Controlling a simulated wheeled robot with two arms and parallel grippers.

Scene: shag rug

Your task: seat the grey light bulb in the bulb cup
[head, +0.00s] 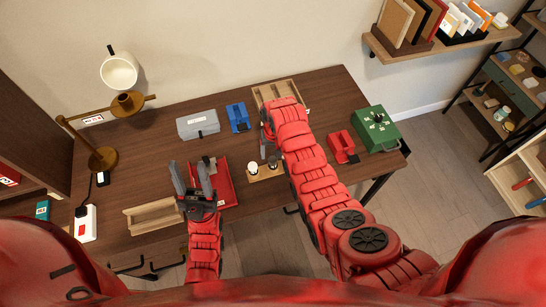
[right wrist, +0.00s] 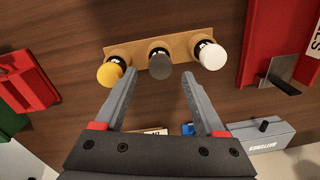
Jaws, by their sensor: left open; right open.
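The grey light bulb (right wrist: 159,65) stands between a yellow bulb (right wrist: 111,72) and a white bulb (right wrist: 211,56) on a wooden strip (right wrist: 132,52), in the right wrist view. My right gripper (right wrist: 158,80) is open, its fingertips on either side of the grey bulb in that view; contact cannot be told. In the head view the right arm partly hides the strip (head: 262,178). My left gripper (head: 193,178) is open and empty over the desk's front left. A brass cup-like piece (head: 127,103) sits on the lamp arm; I cannot tell if it is the bulb cup.
The lamp base (head: 103,159) stands at the desk's left. Behind are a grey toolbox (head: 198,124) and blue box (head: 238,117). A green case (head: 377,129) stands right.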

